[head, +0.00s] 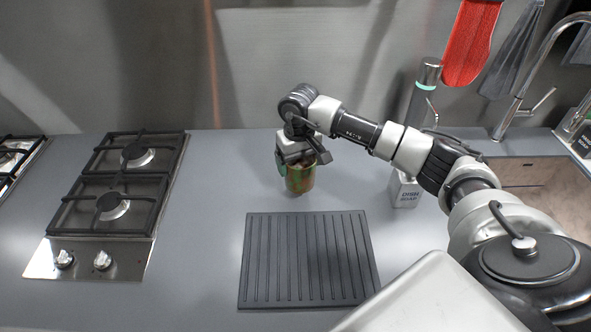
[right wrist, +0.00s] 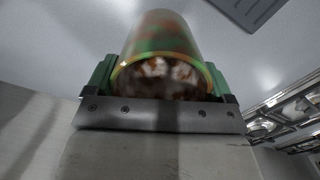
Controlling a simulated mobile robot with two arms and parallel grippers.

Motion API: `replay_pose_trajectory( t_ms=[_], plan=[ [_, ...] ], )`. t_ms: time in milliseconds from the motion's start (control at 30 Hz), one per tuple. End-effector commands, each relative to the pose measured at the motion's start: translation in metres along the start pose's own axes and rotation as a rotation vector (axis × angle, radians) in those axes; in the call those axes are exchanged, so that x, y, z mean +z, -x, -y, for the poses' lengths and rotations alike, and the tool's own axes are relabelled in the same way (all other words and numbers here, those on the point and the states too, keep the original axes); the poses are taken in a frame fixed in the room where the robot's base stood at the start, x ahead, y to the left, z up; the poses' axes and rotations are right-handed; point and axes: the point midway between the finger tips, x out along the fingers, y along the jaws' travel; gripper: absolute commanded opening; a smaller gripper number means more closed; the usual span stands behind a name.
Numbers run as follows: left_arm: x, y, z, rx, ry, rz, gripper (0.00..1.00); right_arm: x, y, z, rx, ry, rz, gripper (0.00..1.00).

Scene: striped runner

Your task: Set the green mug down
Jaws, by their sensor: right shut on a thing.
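The green mug (head: 300,179) has brownish-red patches and is near the back of the grey counter, behind the ribbed black mat. My right gripper (head: 298,160) comes down over it from above and is shut on it. In the right wrist view the mug (right wrist: 165,50) sits between the two green finger pads (right wrist: 160,78), and its rim faces the camera with a dark, blurred inside. I cannot tell whether its base touches the counter. My left gripper is not in view.
The ribbed black mat (head: 308,258) lies in front of the mug. A gas hob (head: 115,190) is on the left. A white dish soap bottle (head: 405,190) stands to the right, with a sink (head: 550,190) beyond. The counter between hob and mat is clear.

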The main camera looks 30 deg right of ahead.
Motion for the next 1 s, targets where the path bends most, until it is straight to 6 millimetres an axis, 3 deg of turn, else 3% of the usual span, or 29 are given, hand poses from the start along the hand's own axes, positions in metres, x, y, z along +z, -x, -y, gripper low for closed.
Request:
replay_pose_trajectory(
  t_ms=[100, 200, 467, 833, 867, 933, 1000],
  plan=[
    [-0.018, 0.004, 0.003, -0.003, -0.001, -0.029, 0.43, -0.001, -0.004, 0.007, 0.0, -0.002, -0.001, 0.51],
    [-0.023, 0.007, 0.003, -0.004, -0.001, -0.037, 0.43, -0.001, -0.01, 0.009, -0.001, -0.002, 0.0, 0.51],
    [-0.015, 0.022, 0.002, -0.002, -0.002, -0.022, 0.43, -0.001, -0.043, 0.008, -0.001, -0.002, 0.001, 0.51],
    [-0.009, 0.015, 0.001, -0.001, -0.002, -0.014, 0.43, -0.001, -0.049, 0.008, 0.0, -0.001, -0.002, 0.51],
    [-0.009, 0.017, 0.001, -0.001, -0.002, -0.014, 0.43, -0.001, -0.048, 0.008, 0.0, -0.001, -0.001, 0.88],
    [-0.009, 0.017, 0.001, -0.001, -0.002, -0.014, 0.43, -0.001, -0.048, 0.008, 0.0, -0.001, -0.001, 0.98],
    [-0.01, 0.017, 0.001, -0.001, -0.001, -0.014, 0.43, -0.001, -0.048, 0.008, 0.0, -0.001, -0.001, 1.0]
  ],
)
